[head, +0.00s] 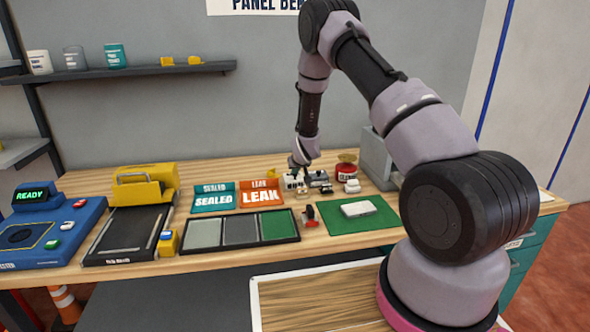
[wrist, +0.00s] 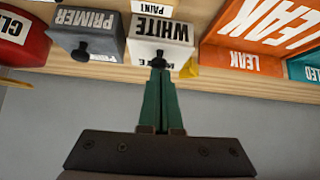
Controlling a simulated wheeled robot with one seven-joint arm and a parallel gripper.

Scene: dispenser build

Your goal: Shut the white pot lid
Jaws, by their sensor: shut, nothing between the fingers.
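The white pot (wrist: 183,31), lettered WHITE PAINT, shows in the wrist view near the top centre, and it is small in the head view (head: 291,183). The fingers hide part of the pot's lettered face. I cannot tell how far the lid is open. In the head view my gripper (head: 297,169) is over the pot.
A grey PRIMER pot (wrist: 88,30) stands close beside the white pot, with a red pot (wrist: 22,45) beyond it. An orange LEAK tray (wrist: 240,58) is on the other side. A green mat (head: 340,228) lies in front with a white block on it.

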